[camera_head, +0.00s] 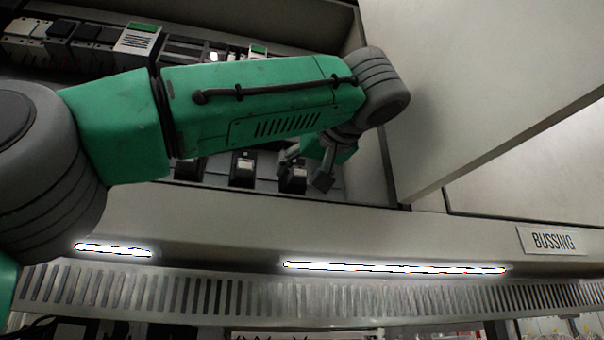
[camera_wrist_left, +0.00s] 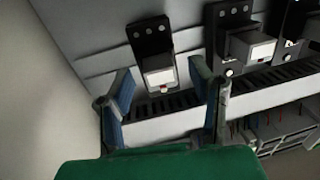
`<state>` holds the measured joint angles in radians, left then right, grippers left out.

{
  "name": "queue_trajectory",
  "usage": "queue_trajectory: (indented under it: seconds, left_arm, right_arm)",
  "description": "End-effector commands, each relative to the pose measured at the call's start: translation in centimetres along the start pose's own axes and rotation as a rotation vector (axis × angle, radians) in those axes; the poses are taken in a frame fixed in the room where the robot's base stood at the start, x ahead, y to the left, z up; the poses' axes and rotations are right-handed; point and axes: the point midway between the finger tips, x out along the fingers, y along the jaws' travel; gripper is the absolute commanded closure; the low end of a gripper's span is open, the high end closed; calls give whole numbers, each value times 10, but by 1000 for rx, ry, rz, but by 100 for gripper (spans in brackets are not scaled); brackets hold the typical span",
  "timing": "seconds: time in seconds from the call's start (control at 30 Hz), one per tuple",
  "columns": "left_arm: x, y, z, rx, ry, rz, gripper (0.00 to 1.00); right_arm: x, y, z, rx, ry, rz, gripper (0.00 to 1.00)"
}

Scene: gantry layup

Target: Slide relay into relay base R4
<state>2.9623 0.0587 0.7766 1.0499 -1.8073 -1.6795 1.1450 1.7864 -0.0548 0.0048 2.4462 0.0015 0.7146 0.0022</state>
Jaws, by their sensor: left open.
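My left gripper (camera_head: 306,168) reaches into the cabinet with its jaws open. In the left wrist view, the open fingers (camera_wrist_left: 165,103) stand either side of a pale grey relay (camera_wrist_left: 160,76) with a small red mark. A clear gap shows on both sides of the relay. The relay sits at the lower end of a black relay base (camera_wrist_left: 148,38); I cannot tell how fully it is seated. This base is nearest the cabinet side wall. No R4 label is readable. In the head view, a black base (camera_head: 293,178) shows beside the gripper. My right gripper is out of view.
More black bases with pale relays (camera_wrist_left: 262,50) stand along the row. A slotted duct (camera_wrist_left: 270,78) runs below them, with wires and a terminal block (camera_wrist_left: 285,130) beyond. The cabinet side wall (camera_wrist_left: 40,100) is close to one finger.

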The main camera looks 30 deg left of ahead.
Motion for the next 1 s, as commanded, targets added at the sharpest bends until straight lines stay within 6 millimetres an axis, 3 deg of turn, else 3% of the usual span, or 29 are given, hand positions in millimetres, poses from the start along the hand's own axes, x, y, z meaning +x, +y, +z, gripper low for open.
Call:
queue_trajectory:
  seconds: [0.5,0.67,1.0]
  left_arm:
    - [-97,3,1,2,1,0,52]
    - [-109,3,2,2,0,0,52]
    - [-109,2,2,1,-1,-1,52]
  right_arm:
    - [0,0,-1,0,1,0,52]
    - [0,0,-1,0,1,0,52]
    - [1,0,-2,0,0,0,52]
